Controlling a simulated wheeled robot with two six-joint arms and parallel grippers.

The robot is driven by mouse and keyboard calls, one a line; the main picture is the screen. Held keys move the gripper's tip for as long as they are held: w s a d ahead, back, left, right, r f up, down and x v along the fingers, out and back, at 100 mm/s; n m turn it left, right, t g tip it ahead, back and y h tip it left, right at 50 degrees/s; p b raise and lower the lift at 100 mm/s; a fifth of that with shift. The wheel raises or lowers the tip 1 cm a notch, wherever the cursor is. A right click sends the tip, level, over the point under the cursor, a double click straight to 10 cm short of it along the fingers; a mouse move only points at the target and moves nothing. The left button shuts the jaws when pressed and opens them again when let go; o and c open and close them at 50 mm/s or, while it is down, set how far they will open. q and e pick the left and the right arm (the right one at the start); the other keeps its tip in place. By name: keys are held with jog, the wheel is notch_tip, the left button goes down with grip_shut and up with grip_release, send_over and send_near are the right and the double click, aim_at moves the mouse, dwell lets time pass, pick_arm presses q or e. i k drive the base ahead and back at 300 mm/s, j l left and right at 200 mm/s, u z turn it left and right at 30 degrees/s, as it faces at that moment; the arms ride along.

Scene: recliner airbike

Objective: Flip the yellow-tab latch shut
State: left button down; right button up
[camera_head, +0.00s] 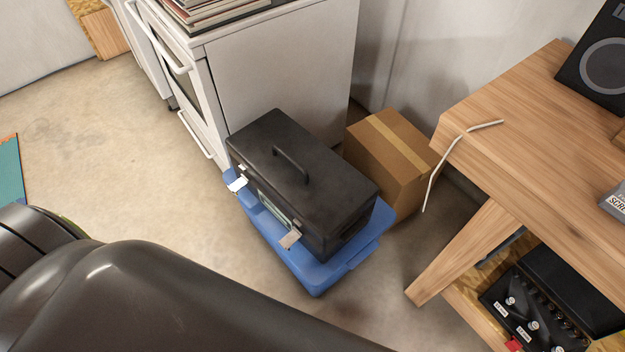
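A black toolbox (318,172) with a closed-looking lid and a top handle (291,163) sits on a blue bin (314,276). On its front face, a pale beige latch tab (290,239) sticks outward near the right end, and a whitish latch tab (237,185) sticks outward near the left end. Neither tab looks clearly yellow at this size. Both appear swung out from the face, though their exact angle is hard to tell. My dark arm fills the lower left in front of the bin. Neither gripper is visible.
A cardboard box (390,165) stands right behind the toolbox, and a white stove-like cabinet (285,75) stands behind it. A wooden workbench (525,120) with a white cable (433,182) over its edge is on the right. Open concrete floor (110,150) lies left.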

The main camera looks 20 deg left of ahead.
aim_at(243, 181)
jog(key=l+u, duration=0.35)
jog(key=i+l+u, duration=0.1)
jog(key=u, duration=0.3)
jog(key=l+u, duration=0.35)
